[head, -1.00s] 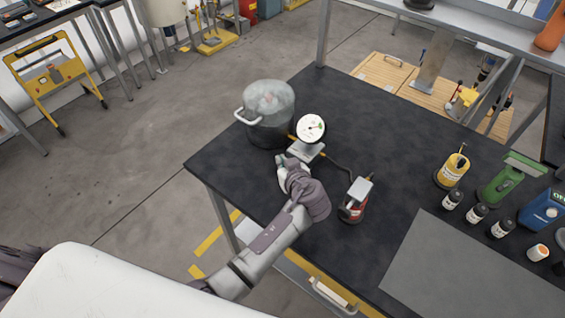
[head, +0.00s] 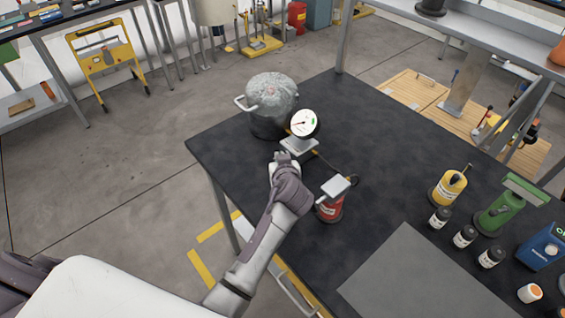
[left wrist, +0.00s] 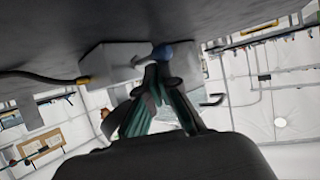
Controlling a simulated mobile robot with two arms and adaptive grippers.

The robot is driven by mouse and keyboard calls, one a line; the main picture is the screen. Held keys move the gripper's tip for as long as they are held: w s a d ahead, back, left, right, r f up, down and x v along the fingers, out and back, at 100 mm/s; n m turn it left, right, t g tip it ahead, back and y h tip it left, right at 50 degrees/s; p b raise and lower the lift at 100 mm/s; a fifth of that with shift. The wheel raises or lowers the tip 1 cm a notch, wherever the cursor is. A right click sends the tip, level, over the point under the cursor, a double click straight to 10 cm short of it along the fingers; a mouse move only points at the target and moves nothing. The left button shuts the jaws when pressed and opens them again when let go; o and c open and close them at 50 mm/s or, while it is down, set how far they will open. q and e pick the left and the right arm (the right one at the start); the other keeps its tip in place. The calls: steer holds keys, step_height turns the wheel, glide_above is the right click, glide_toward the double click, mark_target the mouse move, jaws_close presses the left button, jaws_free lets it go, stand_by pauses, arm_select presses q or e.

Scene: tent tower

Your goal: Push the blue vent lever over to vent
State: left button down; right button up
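A pale grey valve block (head: 299,147) with a round white dial gauge (head: 304,122) stands on the dark bench beside a metal pot (head: 267,115). My left gripper (head: 279,156) is low at the near left side of the block. In the left wrist view the block (left wrist: 108,62) is close ahead. The blue lever's ball end (left wrist: 162,52) is just beyond my left fingertips (left wrist: 157,72). The fingertips are together, with nothing seen between them. I cannot tell if they touch the lever. In the head view the lever is hidden. My right gripper is out of view.
A hose runs from the block to a red pump (head: 330,208) with a grey top, just right of my left arm. A yellow can (head: 447,188), small bottles and a green device (head: 508,206) stand farther right.

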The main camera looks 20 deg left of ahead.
arm_select(q)
steer(key=shift+d+f, duration=0.1)
steer(key=shift+f, duration=0.05)
steer(key=shift+d, duration=0.1)
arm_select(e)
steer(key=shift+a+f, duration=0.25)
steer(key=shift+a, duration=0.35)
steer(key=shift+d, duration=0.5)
arm_select(q)
steer(key=shift+w+a+b, duration=0.4)
steer(key=shift+w, duration=0.35)
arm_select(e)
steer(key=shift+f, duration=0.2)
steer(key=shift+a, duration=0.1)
